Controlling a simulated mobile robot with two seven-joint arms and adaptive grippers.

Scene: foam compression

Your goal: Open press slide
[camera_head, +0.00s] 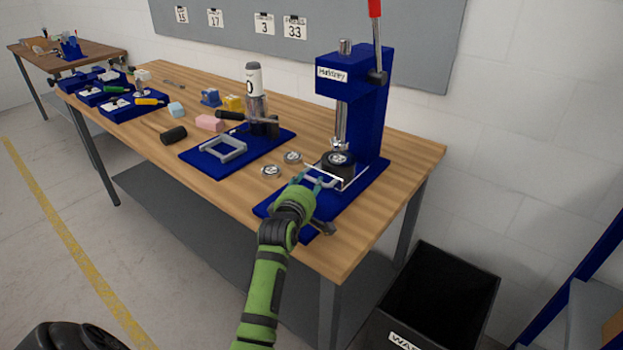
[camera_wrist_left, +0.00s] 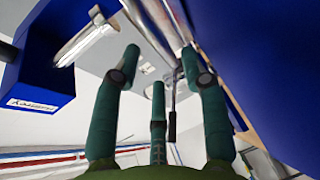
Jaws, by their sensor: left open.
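The blue press (camera_head: 352,100) stands at the right end of the wooden table, with a red-tipped lever (camera_head: 375,8) and a metal ram (camera_head: 340,125). Under the ram, a dark round die (camera_head: 338,168) sits on the press slide, whose pale handle (camera_head: 322,184) faces the front. My left gripper (camera_head: 308,182) is open at this handle; whether it touches is unclear. In the left wrist view its teal fingers (camera_wrist_left: 160,70) are spread with nothing clearly between them, and the press (camera_wrist_left: 45,60) shows at the left. My right gripper is not in view.
Two small metal discs (camera_head: 271,171) lie between. A black bin (camera_head: 440,300) stands on the floor at the right. The table's front edge is close below my left arm.

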